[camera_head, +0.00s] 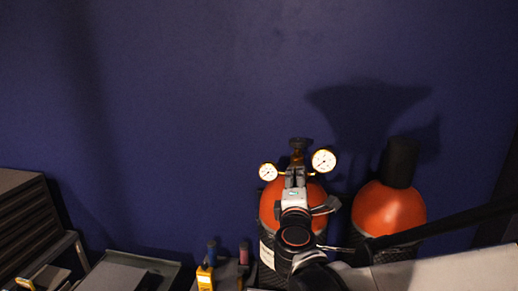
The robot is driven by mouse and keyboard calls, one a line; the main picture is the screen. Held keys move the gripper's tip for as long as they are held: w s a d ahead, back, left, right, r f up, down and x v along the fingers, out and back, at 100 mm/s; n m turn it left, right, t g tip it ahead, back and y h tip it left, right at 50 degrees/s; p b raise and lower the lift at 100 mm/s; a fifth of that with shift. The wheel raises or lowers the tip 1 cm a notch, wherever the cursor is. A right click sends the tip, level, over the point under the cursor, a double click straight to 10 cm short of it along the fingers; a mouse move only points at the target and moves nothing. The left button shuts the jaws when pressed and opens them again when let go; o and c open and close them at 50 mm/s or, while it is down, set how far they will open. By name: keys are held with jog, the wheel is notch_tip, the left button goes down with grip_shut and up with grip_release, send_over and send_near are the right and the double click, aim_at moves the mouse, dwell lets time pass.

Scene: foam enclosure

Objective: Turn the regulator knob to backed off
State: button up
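The regulator sits on top of the left orange cylinder (316,190), with a dark knob (300,143) at its upper end. Two round white gauges flank it, a smaller left gauge (268,172) and a larger right gauge (323,160). My gripper (296,171) is in front of the regulator, its fingertips overlapping the brass body just below the knob in the picture. I cannot tell whether the fingers touch the regulator or whether they are open or shut. My gripper and wrist hide much of the regulator and the cylinder's middle.
A second orange cylinder (389,209) with a black cap (400,162) stands to the right. A yellow handheld device (205,277) and small bottles are at the bottom. A drawer unit (25,225) is at the left. The blue wall (180,100) is bare.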

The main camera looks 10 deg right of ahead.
jog(key=shift+o, duration=0.5)
jog(key=shift+s+a, duration=0.2)
jog(key=shift+s, duration=0.7)
jog(key=shift+w, duration=0.1)
jog(key=v, duration=1)
jog(key=shift+s+a, duration=0.15)
jog(key=shift+s, duration=0.2)
jog(key=shift+s+r, duration=0.1)
